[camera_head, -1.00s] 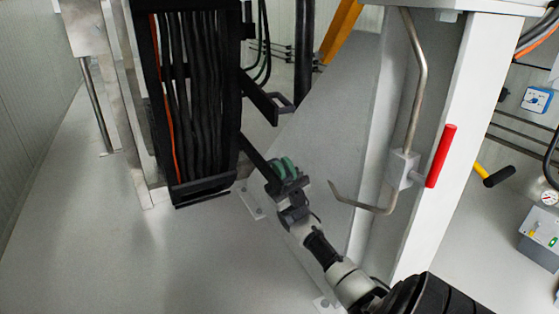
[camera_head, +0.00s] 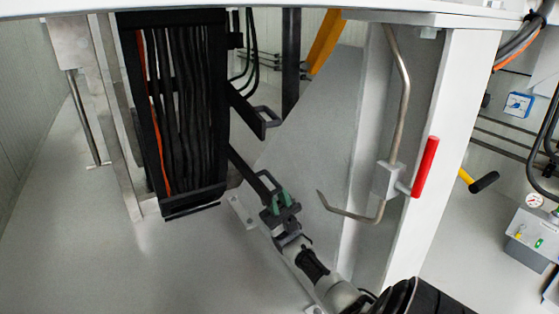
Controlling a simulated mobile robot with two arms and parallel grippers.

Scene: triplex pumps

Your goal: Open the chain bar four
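The black cable chain (camera_head: 180,110) hangs at the left with dark cables and an orange one inside. Two black bars stick out from its right side. The upper bar (camera_head: 245,106) ends in a loop handle. The lower bar (camera_head: 248,170) also stands out from the chain, roughly parallel to the upper one, and its handle end is right at my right gripper. My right gripper (camera_head: 281,198), with green finger pads, is just below that handle end. Its pads look apart; any contact with the handle is hard to tell. My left gripper is not in view.
A white post (camera_head: 425,150) stands right of my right arm. A bent metal rod (camera_head: 402,100) with a red handle (camera_head: 425,166) hangs beside it. A yellow-and-black lever (camera_head: 479,181) is farther right. The grey floor (camera_head: 200,270) below the chain is clear.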

